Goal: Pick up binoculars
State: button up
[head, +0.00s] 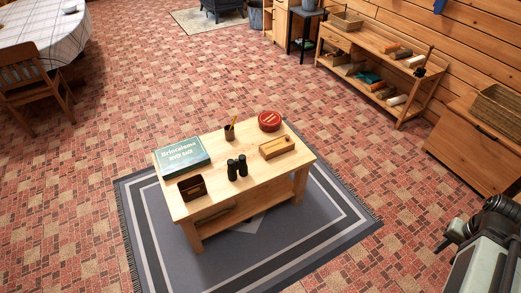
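The black binoculars (237,168) stand upright on the light wooden coffee table (236,205), near the middle of its top. They are apart from the things around them. Part of my own body, pale green with dark joints, shows at the lower right corner, well away from the table. I can make out no gripper fingers there, and nothing of mine touches the binoculars.
Around the binoculars on the table are a teal box (182,157), a dark brown holder (192,187), a pencil cup (229,132), a red round tin (269,121) and a wooden box (277,147). A grey rug (300,245) lies beneath. Brick floor between table and shelf (352,45) is clear.

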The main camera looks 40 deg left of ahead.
aim_at(240, 164)
jog(key=i, duration=1.4)
jog(key=u, duration=4.15)
jog(key=i, duration=1.5)
jog(key=z, duration=0.05)
